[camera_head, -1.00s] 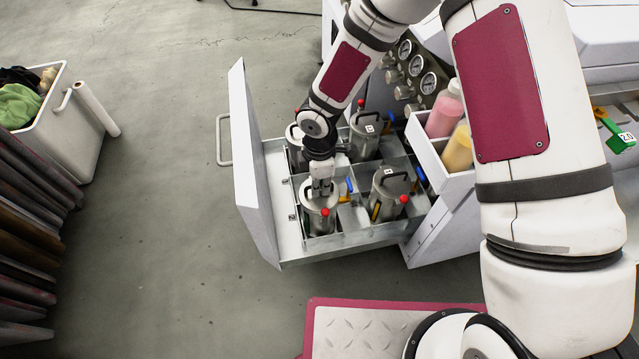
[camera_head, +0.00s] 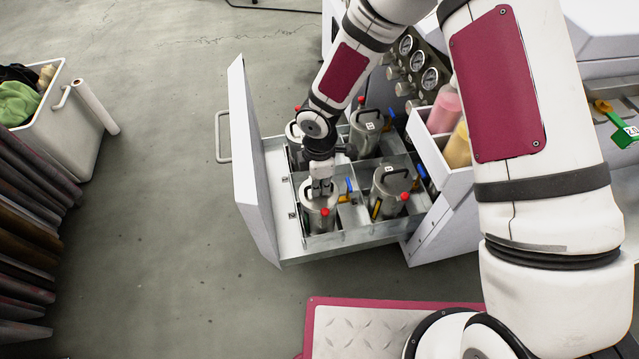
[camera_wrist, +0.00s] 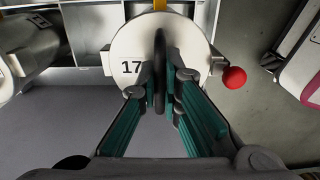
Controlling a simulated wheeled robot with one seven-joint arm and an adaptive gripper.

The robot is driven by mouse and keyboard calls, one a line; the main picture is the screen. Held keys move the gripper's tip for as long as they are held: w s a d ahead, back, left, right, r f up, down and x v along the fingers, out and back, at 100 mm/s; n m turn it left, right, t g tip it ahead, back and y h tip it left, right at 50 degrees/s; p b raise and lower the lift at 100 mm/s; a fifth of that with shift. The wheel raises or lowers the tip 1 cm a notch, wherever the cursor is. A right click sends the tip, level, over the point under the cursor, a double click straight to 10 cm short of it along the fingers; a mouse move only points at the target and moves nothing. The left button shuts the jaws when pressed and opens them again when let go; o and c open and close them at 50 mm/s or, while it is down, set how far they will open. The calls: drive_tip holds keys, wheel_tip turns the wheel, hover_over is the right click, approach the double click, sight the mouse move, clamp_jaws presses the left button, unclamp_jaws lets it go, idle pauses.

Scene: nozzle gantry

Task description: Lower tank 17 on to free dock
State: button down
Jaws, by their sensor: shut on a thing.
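Tank 17 (camera_wrist: 128,50) is a metal canister with a white lid marked 17, a dark handle and a red ball knob at its right. In the head view tank 17 (camera_head: 318,216) stands in the front-left compartment of the open drawer (camera_head: 290,225). My gripper (camera_wrist: 160,80) is shut on its handle; in the head view my gripper (camera_head: 320,185) is right above the lid. The tank looks upright. Its bottom is hidden, so I cannot tell whether it touches the drawer floor.
Other tanks fill the drawer's compartments: one at front right (camera_head: 391,190), one at back right (camera_head: 366,128) and one at back left, partly behind my arm. A side tray (camera_head: 440,155) holds pink and yellow bottles. Gauges (camera_head: 429,79) stand behind.

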drive_tip(key=shift+r, duration=0.1)
drive_tip(key=c, duration=1.7)
unclamp_jaws()
wheel_tip(320, 180, up, 12)
drive_tip(key=shift+w, duration=0.1)
